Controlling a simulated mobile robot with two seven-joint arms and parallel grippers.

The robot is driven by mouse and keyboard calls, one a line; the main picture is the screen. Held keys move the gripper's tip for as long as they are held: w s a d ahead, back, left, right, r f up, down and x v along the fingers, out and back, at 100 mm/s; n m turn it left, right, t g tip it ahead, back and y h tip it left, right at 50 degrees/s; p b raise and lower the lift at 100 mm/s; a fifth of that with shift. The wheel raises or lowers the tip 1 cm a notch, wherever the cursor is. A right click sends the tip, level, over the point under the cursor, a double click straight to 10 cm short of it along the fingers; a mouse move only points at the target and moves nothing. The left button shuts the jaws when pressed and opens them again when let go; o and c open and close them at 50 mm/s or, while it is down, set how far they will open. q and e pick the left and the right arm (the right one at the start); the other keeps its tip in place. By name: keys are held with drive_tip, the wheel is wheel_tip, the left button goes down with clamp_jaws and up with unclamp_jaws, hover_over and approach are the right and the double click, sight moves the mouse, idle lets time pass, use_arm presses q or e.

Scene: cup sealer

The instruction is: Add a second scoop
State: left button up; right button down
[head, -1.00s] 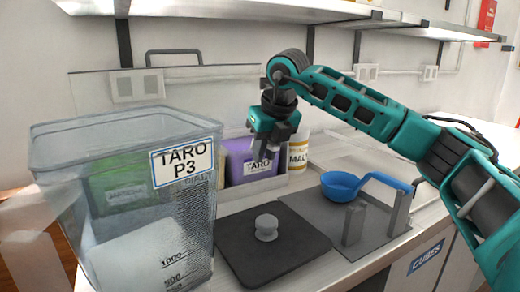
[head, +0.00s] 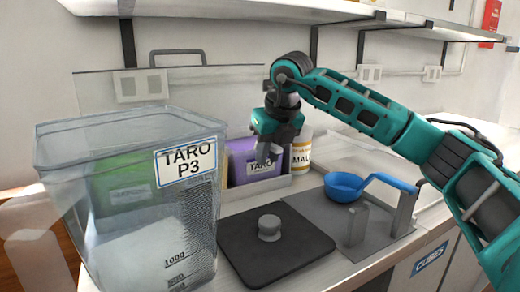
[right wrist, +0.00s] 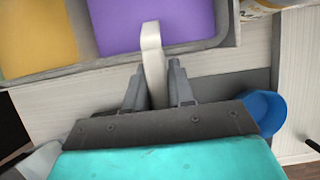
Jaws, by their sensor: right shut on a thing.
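A large clear tub (head: 130,190) labelled TARO P3 stands at the front left in the head view, with pale contents low inside. My right gripper (head: 268,155) is in front of and over the row of bins at the back. In the right wrist view it (right wrist: 155,85) is shut on a narrow pale handle (right wrist: 152,50), whose far end reaches the edge of a purple bin (right wrist: 160,22). The purple bin (head: 240,165), labelled TARO, also shows in the head view. What the handle belongs to is unclear. A blue scoop (head: 345,186) rests by a grey stand. My left gripper is out of view.
A MALT container (head: 301,150) stands right of the purple bin. A yellow bin (right wrist: 35,40) is beside the purple one. Shelves (head: 250,12) run overhead.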

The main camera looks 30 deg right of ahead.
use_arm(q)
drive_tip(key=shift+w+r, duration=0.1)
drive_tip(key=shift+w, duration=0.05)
use_arm(e)
drive_tip(key=shift+r+p, duration=0.55)
drive_tip(key=shift+r, duration=0.05)
drive_tip(key=shift+r+p, duration=0.5)
drive_tip(key=shift+r, duration=0.1)
drive_tip(key=shift+r+p, duration=0.75)
drive_tip(key=shift+r, duration=0.1)
drive_tip(key=shift+r+p, duration=0.5)
drive_tip(key=shift+r, duration=0.1)
drive_tip(key=shift+r+p, duration=0.5)
drive_tip(key=shift+r, duration=0.05)
drive_tip(key=shift+r+p, duration=0.5)
drive_tip(key=shift+r, duration=0.15)
drive_tip(key=shift+r+p, duration=0.65)
drive_tip(key=shift+r, duration=0.05)
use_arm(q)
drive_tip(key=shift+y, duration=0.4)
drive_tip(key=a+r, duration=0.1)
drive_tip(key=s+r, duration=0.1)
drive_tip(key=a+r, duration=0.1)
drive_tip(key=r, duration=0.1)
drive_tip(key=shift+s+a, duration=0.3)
